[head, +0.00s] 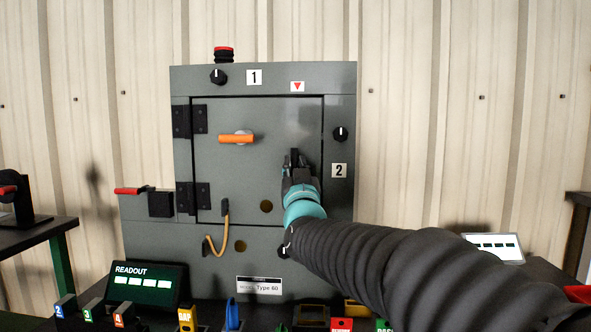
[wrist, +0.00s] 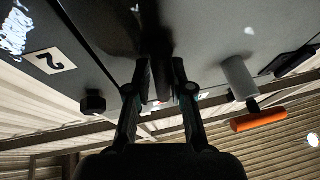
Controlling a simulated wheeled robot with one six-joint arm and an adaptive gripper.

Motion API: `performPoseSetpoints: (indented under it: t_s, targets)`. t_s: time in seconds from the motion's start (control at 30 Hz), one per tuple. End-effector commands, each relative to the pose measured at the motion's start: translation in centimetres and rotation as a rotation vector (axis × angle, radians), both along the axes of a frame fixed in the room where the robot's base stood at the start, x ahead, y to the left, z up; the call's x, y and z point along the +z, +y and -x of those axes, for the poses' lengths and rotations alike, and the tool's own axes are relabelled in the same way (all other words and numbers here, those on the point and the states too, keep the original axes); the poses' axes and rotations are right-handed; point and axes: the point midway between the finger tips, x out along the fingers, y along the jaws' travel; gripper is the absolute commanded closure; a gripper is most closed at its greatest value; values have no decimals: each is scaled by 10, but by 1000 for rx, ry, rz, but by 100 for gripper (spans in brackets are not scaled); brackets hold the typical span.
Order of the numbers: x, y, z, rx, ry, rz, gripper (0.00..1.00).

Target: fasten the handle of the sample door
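The grey sample door (head: 220,175) looks shut in the front of a grey cabinet, with black hinges on its left side. An orange bar handle (head: 236,139) lies nearly level on the door's upper left. In the wrist view, this orange handle (wrist: 258,119) stands off the door on a grey shaft. My gripper (head: 294,160) is at the door's right part, right of and below the orange handle. In the wrist view my gripper's fingers (wrist: 161,70) are apart, one on each side of a dark part at the door face. Whether they touch it is unclear.
Black knobs (head: 341,134) and number labels (head: 339,170) are on the cabinet frame. A readout (head: 146,284) and several coloured items stand in front. My arm hides the lower right.

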Motion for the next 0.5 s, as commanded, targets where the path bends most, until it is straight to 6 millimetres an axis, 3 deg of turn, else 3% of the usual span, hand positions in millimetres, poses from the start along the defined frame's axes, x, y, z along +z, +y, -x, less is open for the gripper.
performPoseSetpoints:
  t_s: [0.03,0.1,0.5]
  targets:
    - [0,0,0,1,1,-2,69]
    - [0,0,0,0,1,-1,54]
    - [-2,-1,6,1,1,0,54]
